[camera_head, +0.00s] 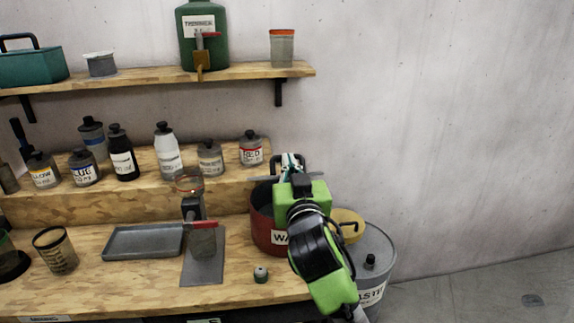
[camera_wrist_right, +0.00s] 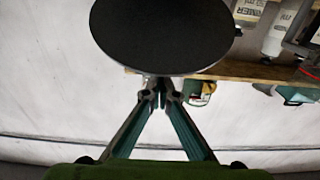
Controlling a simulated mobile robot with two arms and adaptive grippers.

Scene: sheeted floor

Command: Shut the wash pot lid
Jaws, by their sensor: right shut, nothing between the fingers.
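The red wash pot (camera_head: 268,230) stands at the right end of the bench, its label partly hidden by my right arm. A thin grey edge (camera_head: 258,178) shows above its rim beside my gripper and may be part of the lid; the dark inside of the pot shows below it. In the right wrist view a large dark disc (camera_wrist_right: 160,35), which looks like the lid, fills the top middle. My right gripper (camera_head: 290,160) is above the pot, shut and empty. Its fingertips (camera_wrist_right: 160,88) meet near the disc's edge; contact cannot be told. My left gripper is out of view.
A grey waste drum (camera_head: 378,250) with a yellow item on top stands right of the bench. Bottles line the raised step behind. A green thinner can (camera_head: 203,45) is on the shelf.

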